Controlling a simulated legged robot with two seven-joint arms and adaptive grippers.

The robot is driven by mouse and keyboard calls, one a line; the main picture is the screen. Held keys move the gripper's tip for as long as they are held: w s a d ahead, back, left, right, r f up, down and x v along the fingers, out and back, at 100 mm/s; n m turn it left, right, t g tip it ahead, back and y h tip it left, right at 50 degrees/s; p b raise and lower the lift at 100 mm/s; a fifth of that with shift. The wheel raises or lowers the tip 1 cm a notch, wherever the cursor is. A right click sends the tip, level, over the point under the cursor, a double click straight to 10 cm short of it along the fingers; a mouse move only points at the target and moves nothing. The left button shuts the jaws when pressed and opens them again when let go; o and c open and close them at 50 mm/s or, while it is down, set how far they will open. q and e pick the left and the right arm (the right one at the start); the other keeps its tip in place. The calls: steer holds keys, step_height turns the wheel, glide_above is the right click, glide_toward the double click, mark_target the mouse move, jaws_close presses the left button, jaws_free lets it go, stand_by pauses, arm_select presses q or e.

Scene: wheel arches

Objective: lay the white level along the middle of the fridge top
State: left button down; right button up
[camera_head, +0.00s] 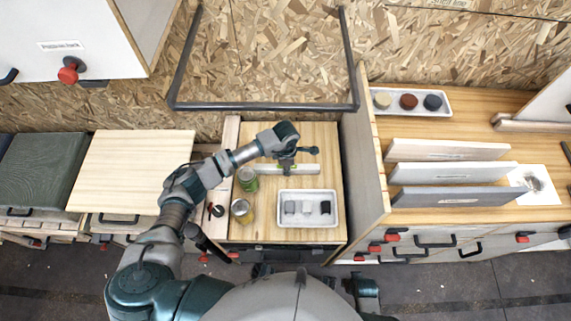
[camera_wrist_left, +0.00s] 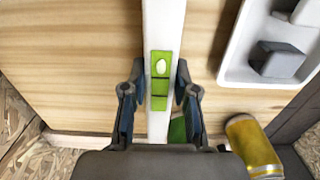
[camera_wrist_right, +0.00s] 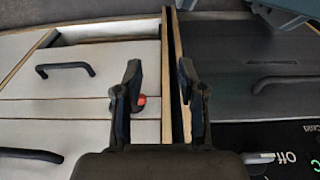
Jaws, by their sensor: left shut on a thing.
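The white level (camera_head: 308,169) shows in the head view over the wooden fridge top (camera_head: 320,140), running left to right near its middle. In the left wrist view the level (camera_wrist_left: 163,25) is a white bar with a green vial window. My left gripper (camera_head: 287,163) is shut on the level, one finger on each side of the green window in the left wrist view (camera_wrist_left: 160,95). I cannot tell whether the level touches the wood. My right gripper (camera_wrist_right: 160,85) is open and empty, in front of drawers and a dark panel.
On the fridge top, a white tray (camera_head: 284,218) with several small blocks stands in front of the level. A green can (camera_head: 248,180) and a yellow can (camera_head: 241,211) stand at the left. A grey side panel (camera_head: 365,150) rises at the right.

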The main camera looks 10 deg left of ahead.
arm_select(q)
steer(key=shift+d+f, duration=0.35)
steer(key=shift+f, duration=0.1)
steer(key=shift+d+f+b, duration=0.1)
steer(key=shift+f+b, duration=0.1)
steer(key=shift+b, duration=0.15)
steer(key=shift+f, duration=0.1)
steer(key=shift+a+f, duration=0.3)
steer(key=shift+a, duration=0.35)
steer(key=shift+d, duration=0.2)
steer(key=c, duration=0.8)
jaws_free()
steer(key=shift+d+r, duration=0.1)
steer(key=shift+d, duration=0.2)
arm_select(e)
steer(key=r, duration=0.2)
steer(key=w+r, duration=0.1)
steer(key=shift+d+r, duration=0.25)
steer(key=shift+r, duration=0.05)
arm_select(q)
steer(key=shift+a, duration=0.1)
arm_select(e)
steer(key=shift+a, duration=0.1)
